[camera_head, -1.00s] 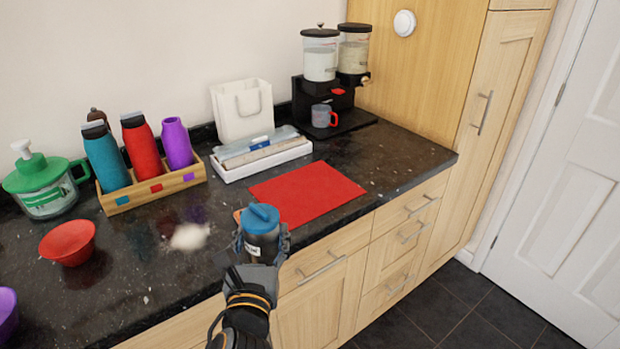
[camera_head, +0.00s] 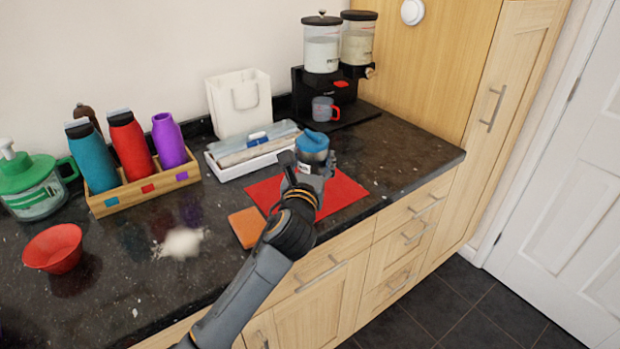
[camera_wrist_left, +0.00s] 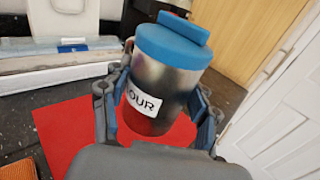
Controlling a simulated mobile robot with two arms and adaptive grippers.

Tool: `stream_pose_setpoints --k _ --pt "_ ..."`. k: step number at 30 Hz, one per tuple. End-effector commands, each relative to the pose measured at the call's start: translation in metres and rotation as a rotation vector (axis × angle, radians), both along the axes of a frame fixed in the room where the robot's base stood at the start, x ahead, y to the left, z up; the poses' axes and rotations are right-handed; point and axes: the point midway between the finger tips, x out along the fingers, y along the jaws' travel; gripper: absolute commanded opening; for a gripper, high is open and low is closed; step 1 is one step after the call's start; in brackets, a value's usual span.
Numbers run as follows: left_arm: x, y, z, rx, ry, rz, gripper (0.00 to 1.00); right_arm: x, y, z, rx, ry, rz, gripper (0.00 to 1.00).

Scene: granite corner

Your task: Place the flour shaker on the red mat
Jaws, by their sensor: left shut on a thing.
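The flour shaker (camera_head: 312,146) has a blue lid, a metal body and a white label; in the left wrist view the shaker (camera_wrist_left: 165,75) is upright, slightly tilted in the picture. My left gripper (camera_head: 314,170) is shut around its body, with a finger on each side in the left wrist view (camera_wrist_left: 160,105). The red mat (camera_head: 342,193) lies flat on the dark counter, and the shaker is over its back part. The mat also shows under the shaker in the left wrist view (camera_wrist_left: 75,130). I cannot tell whether the shaker's base touches it. My right gripper is out of view.
An orange sponge (camera_head: 246,227) lies left of the mat. A white tray (camera_head: 228,174) is behind it, and a dispenser with a grey mug (camera_head: 324,109) stands further back. A bottle crate (camera_head: 108,204), red bowl (camera_head: 53,248) and white powder (camera_head: 181,243) are left.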

Motion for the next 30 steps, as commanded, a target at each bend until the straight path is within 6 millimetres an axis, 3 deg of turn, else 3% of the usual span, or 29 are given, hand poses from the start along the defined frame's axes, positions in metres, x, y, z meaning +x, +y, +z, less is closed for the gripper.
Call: stream_pose_setpoints --k 1,6,11,17,29,30 --pt "0.008 0.001 -0.013 -0.001 0.004 0.001 0.22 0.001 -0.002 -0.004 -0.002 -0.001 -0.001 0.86" --pt "0.025 0.004 -0.032 -0.001 0.000 0.000 0.22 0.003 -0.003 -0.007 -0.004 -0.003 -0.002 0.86" --pt "0.033 0.005 -0.043 0.000 0.000 -0.001 0.22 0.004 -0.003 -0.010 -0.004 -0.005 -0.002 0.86" --pt "0.033 0.005 -0.070 -0.003 0.004 -0.001 0.22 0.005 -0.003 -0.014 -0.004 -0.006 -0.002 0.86" --pt "0.034 0.005 -0.076 0.001 0.000 -0.001 0.22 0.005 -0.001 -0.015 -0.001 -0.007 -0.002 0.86" --pt "0.034 0.006 -0.077 0.002 0.001 -0.001 0.62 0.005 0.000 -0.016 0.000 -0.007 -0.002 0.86"
